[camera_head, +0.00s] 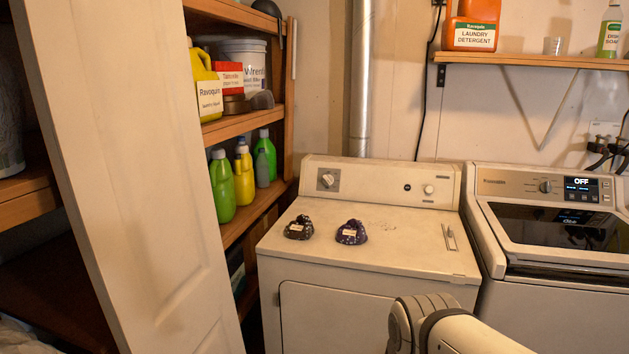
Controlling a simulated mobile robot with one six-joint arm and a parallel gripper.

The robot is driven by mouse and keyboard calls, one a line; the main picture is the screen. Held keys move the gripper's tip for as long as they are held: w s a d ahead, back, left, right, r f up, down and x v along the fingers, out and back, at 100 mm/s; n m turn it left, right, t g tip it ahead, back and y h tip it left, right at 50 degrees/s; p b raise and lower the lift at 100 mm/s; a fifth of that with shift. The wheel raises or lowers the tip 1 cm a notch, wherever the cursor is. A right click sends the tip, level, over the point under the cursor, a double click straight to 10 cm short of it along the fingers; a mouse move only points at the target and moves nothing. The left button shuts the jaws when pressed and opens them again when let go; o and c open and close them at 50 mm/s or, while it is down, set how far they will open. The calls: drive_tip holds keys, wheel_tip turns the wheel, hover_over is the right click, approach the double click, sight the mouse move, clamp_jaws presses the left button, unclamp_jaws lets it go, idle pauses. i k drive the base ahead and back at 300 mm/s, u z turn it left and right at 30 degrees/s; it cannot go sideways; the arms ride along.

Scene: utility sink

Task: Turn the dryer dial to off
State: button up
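The dryer (372,251) is the white machine in the middle, with a raised control panel (384,185) along its back. Its large dial (327,180) sits on a grey plate at the panel's left end. The dial's markings are too small to read. A smaller round knob (429,190) and a dark button (407,188) are at the panel's right side. Part of my arm shows at the bottom, in front of the dryer and well apart from the dial. My gripper is not visible.
Two dark patterned items (352,232) (299,228) and a small thin item (450,237) lie on the dryer top. A washer (562,230) reading OFF stands right. A white door (130,170) and bottle shelves (235,125) stand left. The dryer top's front is clear.

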sight(328, 180)
drive_tip(key=i, duration=1.45)
drive_tip(key=z, duration=0.6)
